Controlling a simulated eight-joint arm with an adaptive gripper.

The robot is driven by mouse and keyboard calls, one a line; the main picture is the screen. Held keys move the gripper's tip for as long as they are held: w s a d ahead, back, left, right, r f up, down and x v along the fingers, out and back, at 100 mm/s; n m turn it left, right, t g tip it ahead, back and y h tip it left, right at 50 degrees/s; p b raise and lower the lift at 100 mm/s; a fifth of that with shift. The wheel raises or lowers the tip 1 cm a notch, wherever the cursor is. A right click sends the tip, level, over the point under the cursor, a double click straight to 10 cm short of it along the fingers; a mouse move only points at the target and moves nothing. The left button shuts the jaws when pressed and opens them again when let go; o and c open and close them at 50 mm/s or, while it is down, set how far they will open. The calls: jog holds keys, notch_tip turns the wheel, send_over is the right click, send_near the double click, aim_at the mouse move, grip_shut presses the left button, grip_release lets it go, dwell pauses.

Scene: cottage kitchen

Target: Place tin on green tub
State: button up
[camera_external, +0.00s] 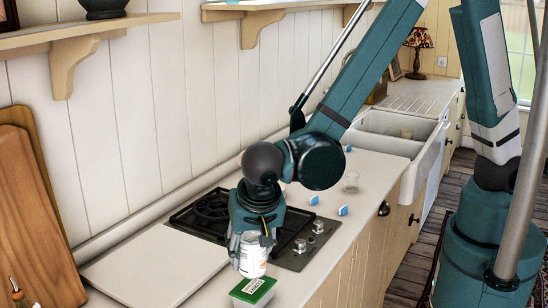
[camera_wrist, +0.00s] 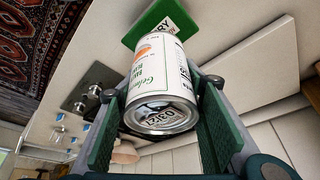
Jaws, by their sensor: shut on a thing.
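A white tin (camera_external: 253,262) with a printed label is held in my gripper (camera_external: 252,240). In the wrist view the tin (camera_wrist: 155,75) sits between the two green finger pads of my gripper (camera_wrist: 160,120), with its metal end toward the camera. The green tub (camera_external: 253,289) stands on the counter just below the tin, at the bottom of the external view. In the wrist view the green tub (camera_wrist: 152,22) shows behind the far end of the tin, partly hidden by it. I cannot tell whether the tin touches the tub.
A black gas hob (camera_external: 212,215) lies behind my gripper, with a pale board (camera_external: 150,262) left of it. Small blue-and-white items (camera_external: 343,211) and a clear glass (camera_external: 351,181) stand on the counter to the right. A white sink (camera_external: 385,133) is farther back.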

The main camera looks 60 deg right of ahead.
aim_at(255, 241)
jog(key=shift+f, duration=0.1)
dwell(0.3)
jog(key=shift+f, duration=2.05)
jog(key=shift+f, duration=0.15)
jog(key=o, duration=1)
jog(key=shift+o, duration=0.4)
jog(key=shift+v, duration=6.15)
jog(key=shift+w, duration=0.1)
